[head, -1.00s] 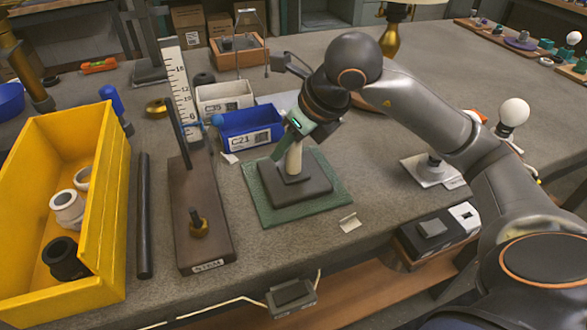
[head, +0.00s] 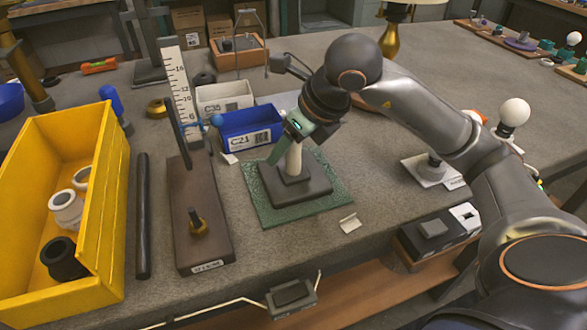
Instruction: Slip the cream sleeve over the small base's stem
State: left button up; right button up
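The cream sleeve (head: 294,160) stands upright at the middle of the small dark stepped base (head: 300,190), which rests on a green mat (head: 258,210). The stem is not visible; the sleeve appears to be around it, with its lower end at the base's raised step. My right gripper (head: 297,150) is just above and around the sleeve's upper part. Its green left finger stands apart from the sleeve, so it looks open; the far finger is partly hidden. The sleeve's top is hidden by the gripper. My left gripper is out of view.
A yellow bin (head: 112,215) with several fittings stands at the left. A blue bin (head: 250,122) is behind the mat.

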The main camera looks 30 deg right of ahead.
jog(key=shift+o, duration=0.5)
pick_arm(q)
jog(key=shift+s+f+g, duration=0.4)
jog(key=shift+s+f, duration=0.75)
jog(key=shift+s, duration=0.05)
pick_arm(e)
jog(key=shift+s+d+r, duration=0.1)
jog(key=shift+s+r, duration=0.1)
jog(key=shift+r, duration=0.4)
jog(key=shift+p+v, duration=0.5)
jog(key=shift+v, duration=0.55)
pick_arm(q)
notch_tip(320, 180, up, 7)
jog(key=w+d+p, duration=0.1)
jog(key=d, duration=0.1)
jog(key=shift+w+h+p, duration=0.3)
jog(key=shift+p, duration=0.1)
pick_arm(e)
jog(key=v, duration=0.9)
